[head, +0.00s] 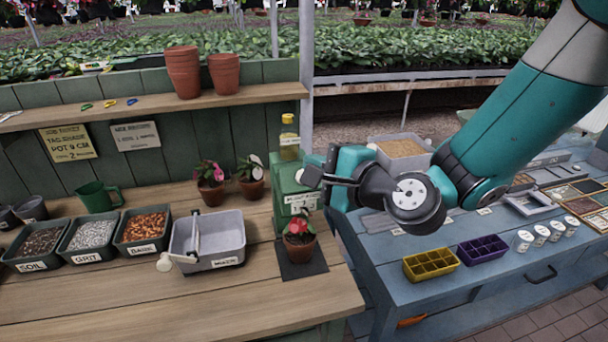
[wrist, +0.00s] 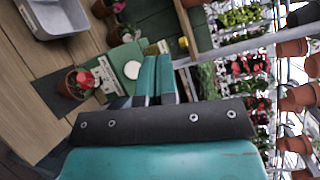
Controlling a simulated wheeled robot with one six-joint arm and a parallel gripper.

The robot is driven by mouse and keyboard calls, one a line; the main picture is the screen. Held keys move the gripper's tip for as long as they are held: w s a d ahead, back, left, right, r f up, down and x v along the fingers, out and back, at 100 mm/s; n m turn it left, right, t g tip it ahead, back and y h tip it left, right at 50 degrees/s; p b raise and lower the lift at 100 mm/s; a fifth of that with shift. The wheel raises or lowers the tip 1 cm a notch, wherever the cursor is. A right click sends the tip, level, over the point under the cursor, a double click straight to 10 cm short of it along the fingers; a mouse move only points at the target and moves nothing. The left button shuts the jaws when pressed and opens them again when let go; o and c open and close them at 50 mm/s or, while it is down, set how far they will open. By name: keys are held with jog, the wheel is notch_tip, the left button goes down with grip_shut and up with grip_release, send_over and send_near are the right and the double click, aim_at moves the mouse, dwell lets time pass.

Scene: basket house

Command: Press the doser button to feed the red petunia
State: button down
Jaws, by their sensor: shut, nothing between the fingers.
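The doser (head: 287,200) is a green box with a white label and a yellow bottle (head: 289,140) on top. It also shows in the wrist view (wrist: 113,72), with a pale round disc (wrist: 132,69) on it that looks like the button. The red petunia (head: 299,238) stands upright in a terracotta pot on a dark mat in front of the doser; the wrist view shows it too (wrist: 80,82). My gripper (wrist: 157,60) is shut and empty, its fingertips close beside the disc. In the head view, my gripper and arm hide the doser's right side; contact cannot be told.
Two potted plants (head: 210,184) (head: 250,178) stand left of the doser. A blue table (head: 400,245) with seed trays lies right. The bench front is clear.

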jog(key=shift+w, duration=0.1)
jog(key=w+a+f+b, duration=0.1)
jog(key=w+f+b, duration=0.1)
jog(key=w+f, duration=0.3)
jog(key=shift+w+a+f, duration=0.35)
jog(key=shift+w+f, duration=0.05)
jog(key=shift+f, duration=0.2)
dwell(1.9)
jog(key=shift+w+a+f, duration=0.1)
jog(key=shift+w+f, duration=0.2)
jog(key=shift+w+a+f, duration=0.1)
jog(key=shift+w+f, duration=0.3)
dwell(1.0)
jog(key=shift+s+r, duration=0.1)
jog(key=shift+s+d+r, duration=0.2)
jog(key=shift+s+r, duration=0.4)
